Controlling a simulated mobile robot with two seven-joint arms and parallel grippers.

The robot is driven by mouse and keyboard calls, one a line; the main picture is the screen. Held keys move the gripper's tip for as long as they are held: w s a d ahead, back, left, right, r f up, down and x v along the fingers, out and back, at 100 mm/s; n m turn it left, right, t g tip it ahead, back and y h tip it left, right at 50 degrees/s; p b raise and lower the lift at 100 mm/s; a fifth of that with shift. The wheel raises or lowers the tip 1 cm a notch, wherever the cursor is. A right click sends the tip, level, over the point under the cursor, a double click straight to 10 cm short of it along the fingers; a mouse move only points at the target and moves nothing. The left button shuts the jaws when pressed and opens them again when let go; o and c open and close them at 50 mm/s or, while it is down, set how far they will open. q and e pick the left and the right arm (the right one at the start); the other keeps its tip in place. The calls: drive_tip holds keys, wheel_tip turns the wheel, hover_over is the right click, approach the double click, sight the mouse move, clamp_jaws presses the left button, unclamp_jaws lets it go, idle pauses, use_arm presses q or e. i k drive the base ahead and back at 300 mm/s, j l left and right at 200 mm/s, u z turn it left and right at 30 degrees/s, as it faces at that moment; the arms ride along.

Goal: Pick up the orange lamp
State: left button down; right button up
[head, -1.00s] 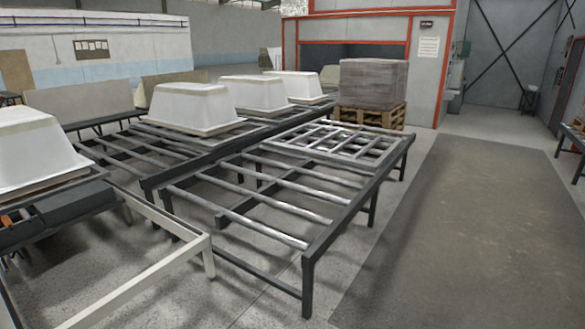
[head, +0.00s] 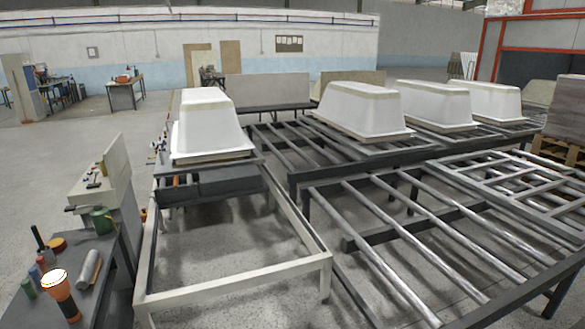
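An orange lamp (head: 62,292), shaped like a torch with a pale round lens, stands on a dark workbench at the lower left of the head view. A small orange object (head: 122,78) lies on a far desk at the upper left; it is too small to make out. Neither of my grippers is in view.
White tub shells (head: 205,125) sit on roller conveyors (head: 370,235). Floor is clear at left.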

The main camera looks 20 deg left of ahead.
sight(56, 283)
drive_tip(key=i+j+u, duration=0.15)
drive_tip(key=i+u, duration=0.25)
drive_tip(key=i+j+u, duration=0.1)
drive_tip(key=i+u, duration=1)
drive_tip(key=i, duration=0.4)
drive_tip(key=i+l+u, duration=0.15)
drive_tip(key=i+u, duration=0.15)
drive_tip(key=i, duration=0.45)
drive_tip(key=i+z, duration=0.45)
drive_tip(key=i+j+z, duration=0.2)
drive_tip(key=z, duration=5.4)
